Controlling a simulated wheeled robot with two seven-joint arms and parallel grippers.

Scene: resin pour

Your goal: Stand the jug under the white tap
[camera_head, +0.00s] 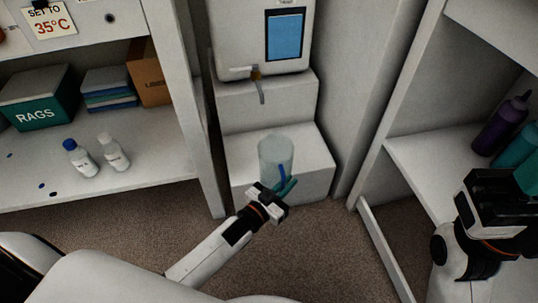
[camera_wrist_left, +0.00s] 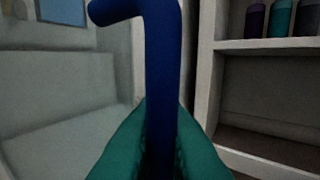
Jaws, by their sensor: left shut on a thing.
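The jug (camera_head: 275,151) is a clear, pale cylinder with a blue handle (camera_head: 282,172). It looks upright in the head view, in front of or over the lower white step (camera_head: 312,157); I cannot tell whether its base touches. My left gripper (camera_head: 286,188) is shut on the handle. In the left wrist view the blue handle (camera_wrist_left: 163,70) stands between the teal fingers. The tap (camera_head: 257,74), with a grey spout hanging down, is on the white dispenser above and slightly left of the jug. My right gripper (camera_head: 497,190) is at the right, its fingertips unclear.
A shelf at left holds a RAGS box (camera_head: 38,98), a blue-capped bottle (camera_head: 80,158) and a white-capped bottle (camera_head: 113,152). A shelf unit at right holds a purple bottle (camera_head: 502,124) and teal ones. White uprights flank the stepped stand. Carpet in front is clear.

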